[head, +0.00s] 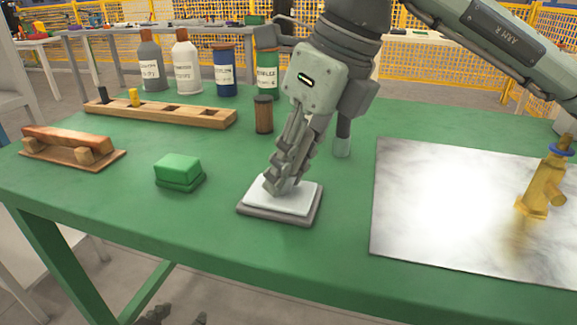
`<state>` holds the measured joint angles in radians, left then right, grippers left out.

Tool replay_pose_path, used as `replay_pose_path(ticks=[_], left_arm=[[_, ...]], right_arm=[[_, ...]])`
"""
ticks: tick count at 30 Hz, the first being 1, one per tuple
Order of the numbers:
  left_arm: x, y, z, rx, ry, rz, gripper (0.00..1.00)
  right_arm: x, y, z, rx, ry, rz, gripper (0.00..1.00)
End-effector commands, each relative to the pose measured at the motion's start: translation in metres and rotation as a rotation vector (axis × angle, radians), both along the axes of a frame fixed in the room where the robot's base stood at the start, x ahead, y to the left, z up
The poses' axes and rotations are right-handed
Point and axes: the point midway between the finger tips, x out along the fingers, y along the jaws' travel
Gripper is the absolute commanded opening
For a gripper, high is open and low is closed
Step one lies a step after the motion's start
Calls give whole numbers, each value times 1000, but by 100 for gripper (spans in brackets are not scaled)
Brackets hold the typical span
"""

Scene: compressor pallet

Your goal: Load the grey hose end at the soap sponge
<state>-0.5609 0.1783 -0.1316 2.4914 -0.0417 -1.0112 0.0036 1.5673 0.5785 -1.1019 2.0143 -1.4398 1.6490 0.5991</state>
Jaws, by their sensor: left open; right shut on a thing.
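My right gripper (280,178) points down at a white pad (300,197) in a shallow grey tray near the table's front edge. It is shut on a small grey piece, which I take for the grey hose end; the fingers hide most of it. Its tip is at the pad; I cannot tell whether it touches. A green sponge-like block (178,167) sits on a green base to the left. I cannot tell for certain which of the two is the soap sponge. My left gripper (178,317) is open and low at the bottom edge, mostly cut off.
A brown cylinder (263,115), wooden rack (195,116) and several bottles are further back. A wooden block (68,140) is left. A brass fitting (540,185) stands on a shiny plate (400,220) at right.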

Motion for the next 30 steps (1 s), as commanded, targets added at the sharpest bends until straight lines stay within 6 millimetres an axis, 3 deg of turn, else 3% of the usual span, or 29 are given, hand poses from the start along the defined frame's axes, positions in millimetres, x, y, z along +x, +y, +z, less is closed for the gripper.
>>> replay_pose_path(ticks=[8,30], left_arm=[[0,0,3,0,0,0,49],[0,0,36,0,0,0,49]], right_arm=[[-1,0,3,-3,5,1,0],[0,0,64,0,1,1,0]])
